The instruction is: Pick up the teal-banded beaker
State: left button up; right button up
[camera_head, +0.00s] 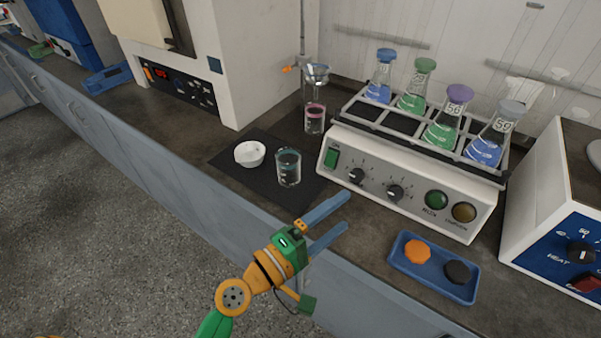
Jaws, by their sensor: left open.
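The teal-banded beaker (288,168) is a small clear glass with a dark teal band. It stands upright on a black mat (273,197) on the bench, just right of a white bowl (249,153). My left gripper (346,212) has orange and green parts and two blue-grey fingers. The fingers are apart with nothing between them. It is over the bench's front edge, nearer to me and to the right of the beaker, not touching it. My right gripper is not in view.
A shaker (400,185) with several stoppered flasks stands behind and right of the beaker. A pink-banded glass vessel (314,118) under a funnel is behind it. A blue tray (408,267) holds an orange and a black disc. A heater box (555,205) stands far right.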

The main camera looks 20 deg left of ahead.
aim_at(286, 166)
pick_arm(q)
jog(key=w+a+r+n+t+y, duration=0.3)
jog(key=w+a+n+t+y, duration=0.25)
jog(key=n, duration=0.55)
jog(key=w+a+f+n+y, duration=0.1)
jog(key=a+f+n+y, duration=0.1)
jog(key=n, duration=0.3)
jog(key=w+a+f+n+g+y, duration=0.1)
jog(key=w+a+n+y, duration=0.1)
jog(key=n, duration=0.2)
jog(key=w+a+f+n+g+y, duration=0.1)
jog(key=a+f+n+y, duration=0.1)
jog(key=n, duration=0.3)
jog(key=shift+w+a+f+n+g+y, duration=0.15)
jog(key=shift+a+f+n+g+y, duration=0.15)
jog(key=shift+a+y, duration=0.2)
jog(key=w, duration=0.4)
jog(key=w+a+b, duration=0.1)
jog(key=w, duration=0.1)
jog(key=shift+w+a+f, duration=0.1)
jog(key=shift+w+f, duration=0.05)
jog(key=shift+f, duration=0.1)
jog(key=c, duration=1.4)
jog(key=shift+r, duration=0.15)
jog(key=shift+c, duration=0.2)
